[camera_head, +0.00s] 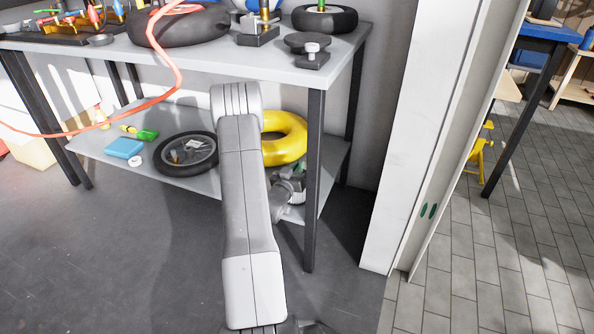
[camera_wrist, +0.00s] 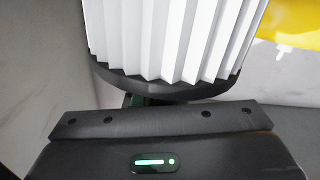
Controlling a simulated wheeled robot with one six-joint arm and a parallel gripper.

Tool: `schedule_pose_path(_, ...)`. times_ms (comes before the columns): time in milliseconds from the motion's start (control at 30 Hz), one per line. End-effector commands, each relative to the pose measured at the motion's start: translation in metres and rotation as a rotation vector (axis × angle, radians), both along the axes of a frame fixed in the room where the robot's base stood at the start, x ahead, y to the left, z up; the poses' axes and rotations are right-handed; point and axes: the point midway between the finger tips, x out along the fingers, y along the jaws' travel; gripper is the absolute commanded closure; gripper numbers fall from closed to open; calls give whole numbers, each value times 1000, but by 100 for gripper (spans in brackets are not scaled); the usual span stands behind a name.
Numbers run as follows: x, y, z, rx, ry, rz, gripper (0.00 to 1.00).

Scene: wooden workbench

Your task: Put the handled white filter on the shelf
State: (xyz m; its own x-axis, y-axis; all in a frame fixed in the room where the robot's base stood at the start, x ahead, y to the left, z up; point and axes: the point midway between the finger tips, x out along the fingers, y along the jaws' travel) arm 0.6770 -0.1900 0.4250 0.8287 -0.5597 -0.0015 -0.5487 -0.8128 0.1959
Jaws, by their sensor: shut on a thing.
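The white pleated filter (camera_wrist: 170,35) with a dark round base fills the upper part of the wrist view. My gripper (camera_wrist: 140,99) is shut on it at the base's near side; the fingertips and the handle are mostly hidden. In the head view my gripper is at the right end of the bench's lower grey shelf (camera_head: 110,152), beside the right front leg, and my arm hides most of it and the filter. I cannot tell whether the filter touches the shelf.
A yellow ring (camera_head: 292,137) lies behind my wrist on the lower shelf, close to the filter. The bench's dark right front leg (camera_head: 314,190) stands close to my gripper.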

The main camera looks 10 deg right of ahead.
Motion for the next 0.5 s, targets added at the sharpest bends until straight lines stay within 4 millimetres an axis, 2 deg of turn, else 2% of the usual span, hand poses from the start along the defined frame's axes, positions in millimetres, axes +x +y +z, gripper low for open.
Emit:
schedule_pose_path(233, 0, 0, -1, -1, -1, 0, 100)
schedule_pose_path(267, 0, 0, -1, -1, -1, 0, 86)
schedule_pose_path(367, 0, 0, -1, -1, -1, 0, 68)
schedule_pose_path(500, 0, 0, -1, -1, -1, 0, 68)
